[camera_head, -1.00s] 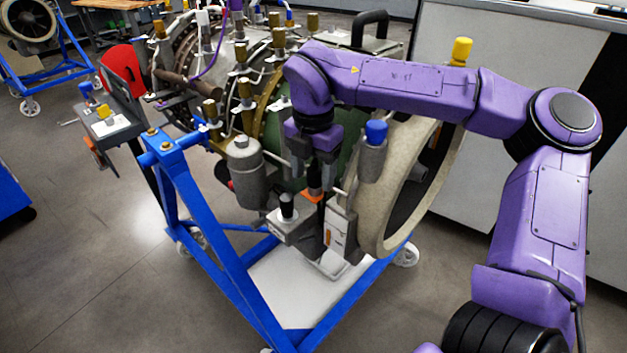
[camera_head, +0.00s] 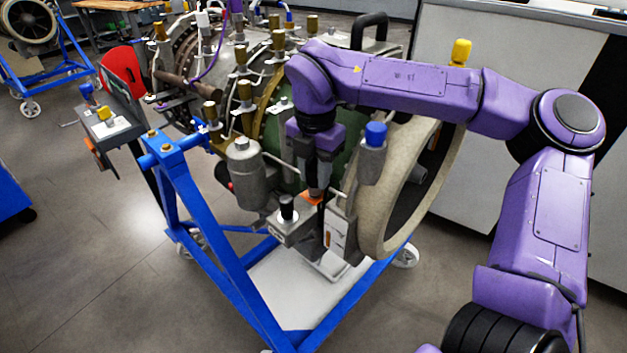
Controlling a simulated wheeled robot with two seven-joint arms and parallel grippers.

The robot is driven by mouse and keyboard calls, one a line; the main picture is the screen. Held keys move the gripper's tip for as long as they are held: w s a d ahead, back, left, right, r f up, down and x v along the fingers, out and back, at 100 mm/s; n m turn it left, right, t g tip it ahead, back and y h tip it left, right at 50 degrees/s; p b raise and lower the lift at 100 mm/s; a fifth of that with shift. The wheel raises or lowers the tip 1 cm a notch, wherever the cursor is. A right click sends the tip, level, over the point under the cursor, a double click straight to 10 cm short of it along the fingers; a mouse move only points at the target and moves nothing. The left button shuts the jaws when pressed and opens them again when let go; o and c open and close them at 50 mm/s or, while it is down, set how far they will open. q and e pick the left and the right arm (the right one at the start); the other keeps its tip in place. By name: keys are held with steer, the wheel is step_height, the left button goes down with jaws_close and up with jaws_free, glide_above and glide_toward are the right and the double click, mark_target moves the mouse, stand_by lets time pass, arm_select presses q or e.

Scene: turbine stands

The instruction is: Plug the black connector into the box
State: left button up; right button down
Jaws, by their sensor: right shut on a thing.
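My right gripper (camera_head: 317,180) points down over the grey box (camera_head: 297,233) on the stand's near side. It is shut on a small dark piece that looks like the black connector; the fingers hide most of it. An orange part (camera_head: 313,198) shows just below the fingertips, at the box's top right. I cannot tell whether the held piece is seated in the box. Another black plug-like piece (camera_head: 287,207) stands upright on the box's left part. My left gripper is out of view.
The turbine engine (camera_head: 275,130) rests on a blue wheeled stand (camera_head: 222,250). A grey cylinder (camera_head: 245,172) is left of the box, and a blue-capped fitting (camera_head: 374,145) is right of my gripper. Floor at front left is clear.

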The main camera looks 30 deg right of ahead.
mark_target(315, 168)
steer(key=shift+r, duration=0.35)
steer(key=shift+r+p, duration=1.3)
steer(key=shift+r, duration=0.2)
steer(key=shift+f, duration=0.1)
